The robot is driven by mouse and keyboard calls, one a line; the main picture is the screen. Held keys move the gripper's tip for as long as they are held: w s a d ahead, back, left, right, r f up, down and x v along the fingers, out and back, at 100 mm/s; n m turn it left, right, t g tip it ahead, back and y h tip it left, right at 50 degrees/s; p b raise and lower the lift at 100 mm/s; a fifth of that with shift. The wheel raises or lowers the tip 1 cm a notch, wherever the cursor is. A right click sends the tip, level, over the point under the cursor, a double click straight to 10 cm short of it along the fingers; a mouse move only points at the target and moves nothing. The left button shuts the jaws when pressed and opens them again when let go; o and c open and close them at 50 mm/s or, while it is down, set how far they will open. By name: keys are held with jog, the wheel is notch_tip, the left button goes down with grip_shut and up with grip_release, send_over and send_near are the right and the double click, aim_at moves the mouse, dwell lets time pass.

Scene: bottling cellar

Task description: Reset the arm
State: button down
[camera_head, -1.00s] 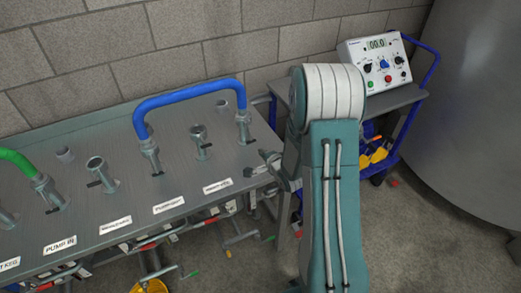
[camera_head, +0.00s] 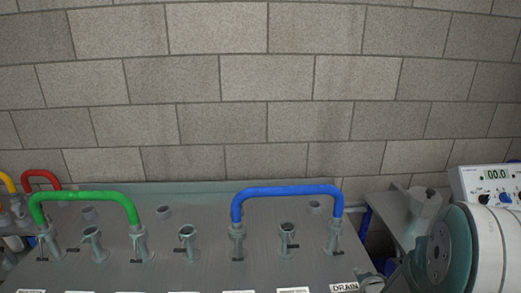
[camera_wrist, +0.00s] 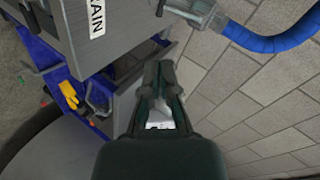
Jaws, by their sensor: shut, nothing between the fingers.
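My gripper (camera_wrist: 159,68) is in the wrist view, its dark fingers together at the tips with nothing held. It is beside the grey steel bench with the DRAIN label (camera_wrist: 96,17), apart from the blue hose (camera_wrist: 275,40) at upper right. In the head view my arm shows only in part at the lower right, with its teal and white joint near the picture's edge.
The steel bench (camera_head: 190,215) carries several pipe stubs, a blue hose (camera_head: 285,190) and a green hose (camera_head: 85,196). A white control box (camera_head: 487,187) reading 00.0 is at the right. A blue cart (camera_wrist: 45,55) with yellow items shows in the wrist view. A block wall stands behind.

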jog(key=s+a+r+n+g, duration=0.3)
jog(key=s+a+r+n, duration=0.3)
jog(key=s+r, duration=0.3)
jog(key=s+a+r+n+g, duration=0.3)
jog(key=s+a+r+n, duration=0.4)
jog(key=s, duration=0.7)
notch_tip(320, 180, up, 2)
jog(key=shift+s+r+n+y, duration=0.2)
jog(key=shift+n+y, duration=0.1)
jog(key=shift+n, duration=0.4)
